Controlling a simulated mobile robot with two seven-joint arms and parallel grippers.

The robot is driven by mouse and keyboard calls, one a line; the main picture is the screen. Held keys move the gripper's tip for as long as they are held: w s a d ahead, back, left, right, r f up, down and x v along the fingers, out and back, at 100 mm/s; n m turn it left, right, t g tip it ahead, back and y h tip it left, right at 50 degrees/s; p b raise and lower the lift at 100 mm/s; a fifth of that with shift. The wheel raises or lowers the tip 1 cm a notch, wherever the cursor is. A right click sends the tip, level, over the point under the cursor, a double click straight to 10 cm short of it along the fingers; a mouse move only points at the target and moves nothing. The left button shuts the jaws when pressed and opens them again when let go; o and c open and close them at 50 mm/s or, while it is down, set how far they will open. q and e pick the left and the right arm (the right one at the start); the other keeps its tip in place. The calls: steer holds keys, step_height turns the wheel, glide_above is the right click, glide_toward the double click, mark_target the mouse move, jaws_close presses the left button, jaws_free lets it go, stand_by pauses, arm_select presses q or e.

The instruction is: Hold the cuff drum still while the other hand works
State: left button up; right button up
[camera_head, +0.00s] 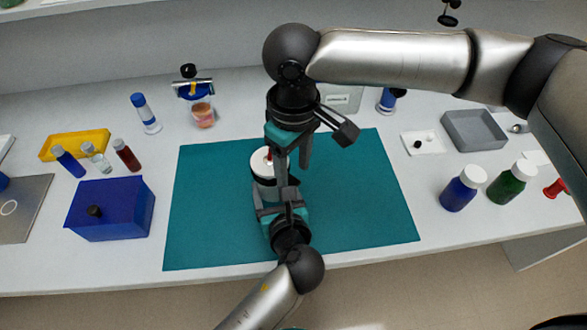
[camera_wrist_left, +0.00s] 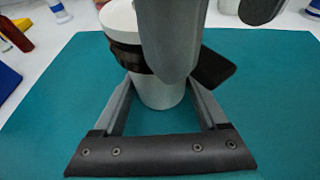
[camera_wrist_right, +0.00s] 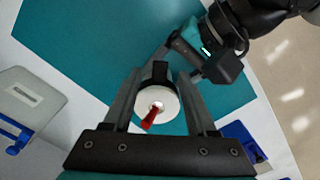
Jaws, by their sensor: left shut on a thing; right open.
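The cuff drum (camera_head: 262,163) is an upright white cylinder on the teal mat (camera_head: 210,225), with a dark band around its upper part, clearest in the left wrist view (camera_wrist_left: 160,93). A small red piece (camera_wrist_right: 149,118) sits on its white top (camera_wrist_right: 168,101). My left gripper (camera_head: 277,192) reaches in from the front and is shut on the drum's body, one finger on each side. My right gripper (camera_head: 291,160) points down from above, open, its fingers over the drum's top. Its fingers hide part of the drum in the head and left wrist views.
A blue box (camera_head: 115,215), a yellow tray (camera_head: 75,145) and several vials stand at left. Blue (camera_head: 461,188) and green (camera_head: 510,184) bottles and a grey tray (camera_head: 474,130) are at right. The mat's right part (camera_head: 370,200) is clear.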

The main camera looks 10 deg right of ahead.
arm_select(q)
steer(key=shift+f, duration=0.1)
arm_select(e)
step_height(320, 180, up, 11)
steer(key=shift+f, duration=0.2)
arm_select(q)
steer(key=o, duration=1.4)
